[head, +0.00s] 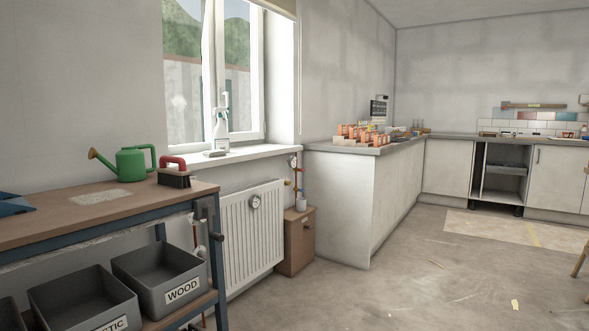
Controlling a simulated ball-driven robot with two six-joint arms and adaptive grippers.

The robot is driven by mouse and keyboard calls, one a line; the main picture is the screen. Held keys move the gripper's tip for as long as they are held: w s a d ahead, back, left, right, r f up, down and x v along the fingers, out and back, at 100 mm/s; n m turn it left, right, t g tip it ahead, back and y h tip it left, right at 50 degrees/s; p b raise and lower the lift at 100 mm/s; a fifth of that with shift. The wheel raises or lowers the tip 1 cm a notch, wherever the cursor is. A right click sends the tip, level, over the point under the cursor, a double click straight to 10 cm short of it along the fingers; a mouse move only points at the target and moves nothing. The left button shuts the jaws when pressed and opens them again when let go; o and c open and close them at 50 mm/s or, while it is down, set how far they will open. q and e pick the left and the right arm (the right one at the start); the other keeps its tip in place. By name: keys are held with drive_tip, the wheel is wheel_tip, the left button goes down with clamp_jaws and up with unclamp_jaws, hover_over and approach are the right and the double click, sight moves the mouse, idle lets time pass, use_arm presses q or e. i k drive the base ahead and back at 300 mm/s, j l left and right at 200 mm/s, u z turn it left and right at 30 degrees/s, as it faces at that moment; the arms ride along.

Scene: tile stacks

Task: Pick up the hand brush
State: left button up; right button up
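The hand brush (174,172) stands near the right end of the wooden workbench top (60,222). It has a red handle on top and dark bristles below, and it rests bristles down. A green watering can (131,165) stands just to its left, with its handle close to the brush. Neither of my grippers shows in the head view.
Grey bins, one labelled WOOD (160,275), sit on the lower shelf. A vise-like fitting (205,212) is at the bench's right end. A radiator (252,228) and a brown box (296,243) stand beyond. The floor (400,290) at right is mostly open.

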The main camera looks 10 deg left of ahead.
sight(179, 178)
drive_tip(key=i+l+z, duration=0.3)
drive_tip(key=z, duration=0.15)
drive_tip(key=i+l+z, duration=0.15)
drive_tip(key=i+z, duration=0.25)
drive_tip(key=i+u, duration=0.25)
drive_tip(key=i, duration=0.2)
drive_tip(key=i+l+u, duration=0.3)
drive_tip(key=i, duration=0.15)
drive_tip(key=i+u, duration=0.15)
drive_tip(key=u, duration=0.3)
drive_tip(key=i+u, duration=0.2)
drive_tip(key=u, duration=0.25)
drive_tip(key=i+u, duration=0.2)
drive_tip(key=u, duration=0.2)
drive_tip(key=i+l+u, duration=0.1)
drive_tip(key=u, duration=0.35)
drive_tip(key=i+l+u, duration=0.2)
drive_tip(key=u, duration=0.25)
